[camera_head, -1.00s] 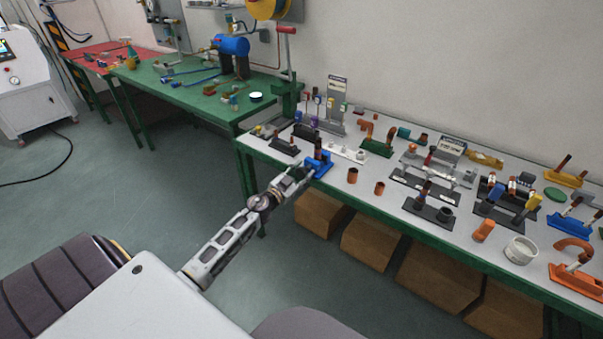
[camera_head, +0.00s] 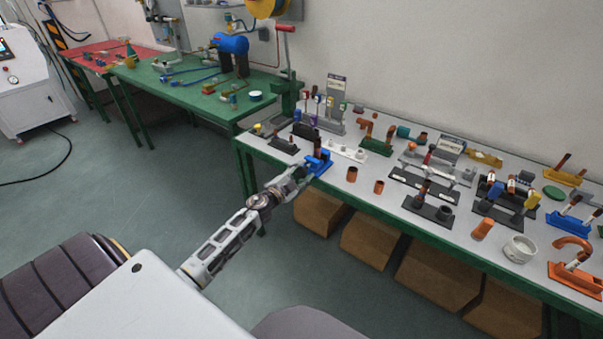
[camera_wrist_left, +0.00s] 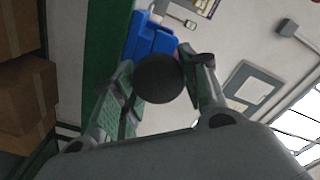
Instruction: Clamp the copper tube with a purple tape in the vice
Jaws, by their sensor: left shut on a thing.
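My left gripper (camera_head: 300,177) is at the front edge of the white-topped table, beside a blue holder (camera_head: 319,163). In the left wrist view, the gripper (camera_wrist_left: 160,82) is shut on a tube (camera_wrist_left: 158,78), whose dark round end faces the camera. The blue holder also shows behind the tube (camera_wrist_left: 150,38). In the head view, a thin brownish upright piece shows just above the blue holder; I cannot tell whether the tube is clear of it. A green stand with a red handle (camera_head: 285,29), possibly the vice, is behind the table's left end. My right gripper is not in view.
Two short copper pieces (camera_head: 352,174) stand right of the blue holder. Several fittings on stands crowd the table to the right. A green workbench (camera_head: 190,92) is at the back left. Cardboard boxes (camera_head: 368,245) are under the table.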

